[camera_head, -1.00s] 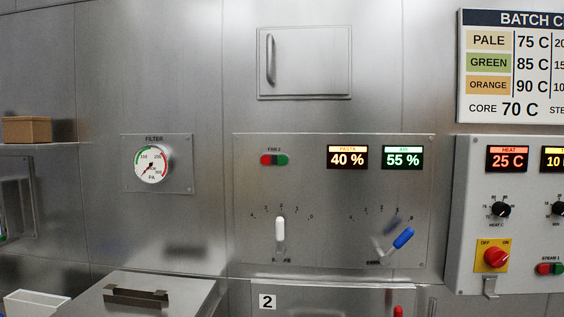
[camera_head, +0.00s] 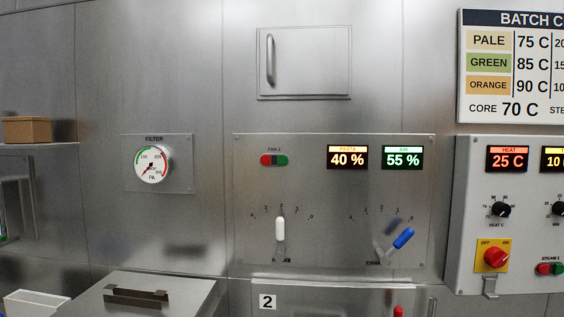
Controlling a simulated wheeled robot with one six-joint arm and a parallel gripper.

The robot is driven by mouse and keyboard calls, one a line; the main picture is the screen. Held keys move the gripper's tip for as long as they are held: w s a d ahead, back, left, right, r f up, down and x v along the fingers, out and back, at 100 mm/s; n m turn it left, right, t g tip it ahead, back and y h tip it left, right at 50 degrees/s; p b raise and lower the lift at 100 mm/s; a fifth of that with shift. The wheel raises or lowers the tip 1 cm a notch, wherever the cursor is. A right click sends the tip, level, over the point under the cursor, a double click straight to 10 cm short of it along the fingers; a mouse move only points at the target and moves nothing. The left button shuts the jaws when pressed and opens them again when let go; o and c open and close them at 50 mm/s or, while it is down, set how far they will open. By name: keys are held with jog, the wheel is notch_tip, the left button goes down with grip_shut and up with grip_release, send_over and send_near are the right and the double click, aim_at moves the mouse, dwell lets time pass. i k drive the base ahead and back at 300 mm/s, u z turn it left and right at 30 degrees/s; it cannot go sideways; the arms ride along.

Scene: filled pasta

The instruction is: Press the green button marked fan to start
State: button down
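The green button (camera_head: 282,160) sits at the upper left of the steel control panel (camera_head: 335,240), joined to a red button (camera_head: 267,160) on its left. The small label above the pair reads FAN with a number that is hard to make out. Nothing touches or covers the buttons. My gripper is not in view.
The panel also holds a white lever (camera_head: 280,229), a blue lever (camera_head: 403,238), a 40 % display (camera_head: 347,157) and a 55 % display (camera_head: 402,157). A second panel (camera_head: 470,220) at right has a red rotary switch (camera_head: 496,257) and another red-green pair (camera_head: 550,269).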

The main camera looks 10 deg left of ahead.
aim_at(283, 160)
jog(key=k, duration=1.25)
jog(key=u, duration=0.9)
jog(key=i, duration=2)
jog(key=z, duration=0.7)
